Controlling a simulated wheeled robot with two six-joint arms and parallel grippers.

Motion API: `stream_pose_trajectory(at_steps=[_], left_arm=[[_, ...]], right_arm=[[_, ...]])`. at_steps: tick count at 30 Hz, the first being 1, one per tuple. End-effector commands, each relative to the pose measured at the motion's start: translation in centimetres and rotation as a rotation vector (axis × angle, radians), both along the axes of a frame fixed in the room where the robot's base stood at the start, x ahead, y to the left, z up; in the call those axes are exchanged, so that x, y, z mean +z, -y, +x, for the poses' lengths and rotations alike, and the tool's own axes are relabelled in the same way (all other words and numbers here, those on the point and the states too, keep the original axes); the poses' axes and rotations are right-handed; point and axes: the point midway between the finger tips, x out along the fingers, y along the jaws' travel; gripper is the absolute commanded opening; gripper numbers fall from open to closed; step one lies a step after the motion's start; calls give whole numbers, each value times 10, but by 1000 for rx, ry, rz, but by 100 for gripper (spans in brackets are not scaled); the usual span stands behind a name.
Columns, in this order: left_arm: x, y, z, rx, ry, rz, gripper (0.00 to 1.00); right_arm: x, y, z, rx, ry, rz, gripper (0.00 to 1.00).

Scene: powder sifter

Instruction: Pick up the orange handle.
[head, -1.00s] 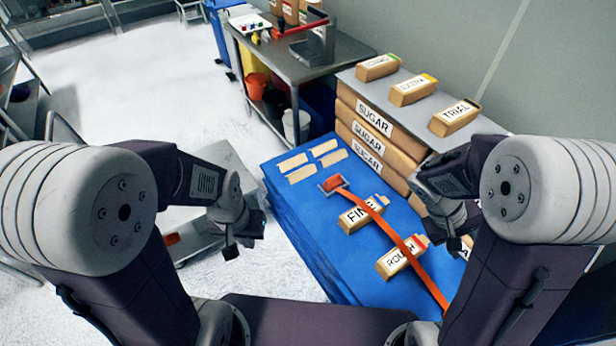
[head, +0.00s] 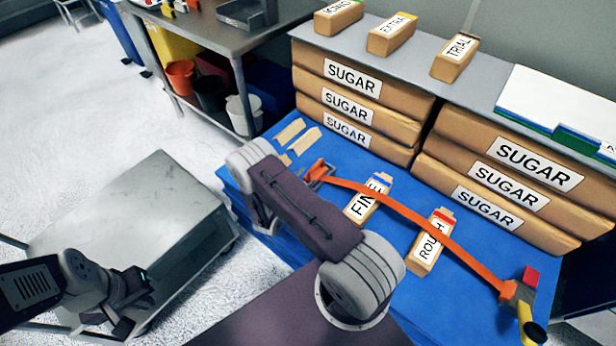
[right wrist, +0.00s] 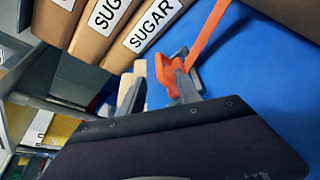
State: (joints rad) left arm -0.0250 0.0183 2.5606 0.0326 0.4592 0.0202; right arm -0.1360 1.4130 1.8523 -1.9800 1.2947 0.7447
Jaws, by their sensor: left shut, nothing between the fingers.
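The orange handle (head: 318,170) lies at the far left part of the blue surface (head: 290,255), at one end of a long orange strap (head: 420,222). In the right wrist view the orange handle (right wrist: 166,70) shows just beyond my right gripper (right wrist: 161,92), partly behind its right finger. That gripper is open; its fingers stand apart and I cannot tell whether one touches the handle. My left gripper (head: 122,312) is shut and empty, at the lower left by the grey cart.
The FINE pack (head: 367,200) and ROUGH pack (head: 433,243) lie by the strap. Stacked SUGAR sacks (head: 345,105) stand behind. Tan pieces (head: 292,132) lie near the handle. A grey cart (head: 130,215) stands left. A red and yellow item (head: 528,305) lies at the strap's right end.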

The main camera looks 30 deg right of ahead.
Motion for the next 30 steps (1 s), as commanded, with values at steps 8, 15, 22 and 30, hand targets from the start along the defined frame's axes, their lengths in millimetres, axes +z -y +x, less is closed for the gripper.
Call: stream_pose_trajectory(at_steps=[8, 15, 22, 30], left_arm=[[-12, 0, 0, 0, 0, 0, 0], [-18, 0, 0, 0, 0, 0, 0], [-34, 0, 0, 0, 0, 0, 0], [-33, 0, 0, 0, 0, 0, 0]], right_arm=[[-11, 27, 14, -6, 3, 2, 40], [-15, 40, 21, -5, 2, 1, 40], [-28, 72, 39, -5, 2, 1, 40], [-27, 76, 42, -2, 0, 1, 40]])
